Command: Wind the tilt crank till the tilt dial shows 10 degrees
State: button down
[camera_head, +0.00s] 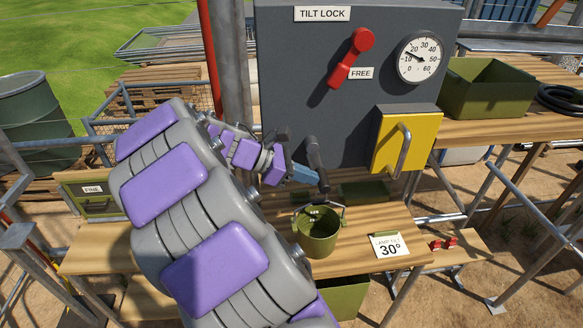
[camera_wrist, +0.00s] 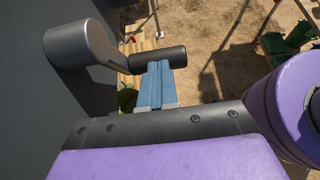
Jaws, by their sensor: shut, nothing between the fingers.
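The tilt dial (camera_head: 420,58) is a white round gauge at the upper right of the grey cabinet; its dark needle points up-left, near the 10 mark. The dark tilt crank (camera_head: 314,155) sticks out low on the cabinet front. In the wrist view, the crank's arm (camera_wrist: 80,45) is at the upper left and its cylindrical grip (camera_wrist: 157,59) reaches right. My gripper (camera_head: 312,179), with blue fingers, is shut and empty beside the crank. In the wrist view, the fingertips (camera_wrist: 157,66) overlap the grip's near edge; I cannot tell if they touch.
A red tilt lock lever (camera_head: 351,58) stands beside a "FREE" label. A yellow box (camera_head: 406,142) with a grey handle is right of the crank. A green bucket (camera_head: 318,236) and a "LAMP TILT 30°" card (camera_head: 389,246) are on the wooden bench (camera_head: 360,262) below.

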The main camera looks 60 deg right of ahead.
aim_at(325, 177)
jog(key=g+h, duration=0.1)
jog(key=g, duration=0.1)
jog(key=s+d+g+h, duration=0.1)
jog(key=g+h, duration=0.1)
jog(key=s+d+g+h, duration=0.1)
jog(key=g+h, duration=0.1)
jog(key=shift+s, duration=0.25)
jog(key=shift+s+d+r+g+h, duration=0.15)
jog(key=shift+s+d+g+h, duration=0.05)
jog(key=shift+g+h, duration=0.3)
jog(key=shift+s+d+r+g+h, duration=0.1)
jog(key=shift+s+d+g+h, duration=0.1)
jog(key=shift+g+h, duration=0.3)
jog(key=shift+s+d+r+g, duration=0.15)
jog(key=shift+r+g, duration=0.15)
jog(key=shift+r, duration=0.05)
jog(key=shift+s+d+r+g+h+p, duration=0.15)
jog(key=shift+s+r+g+h+p, duration=0.15)
jog(key=shift+r+g+h, duration=0.25)
jog(key=shift+s+d+r+g+h+p, duration=0.15)
jog(key=shift+s+r+g+h+p, duration=0.15)
jog(key=shift+r+g+h, duration=0.25)
jog(key=shift+r, duration=0.15)
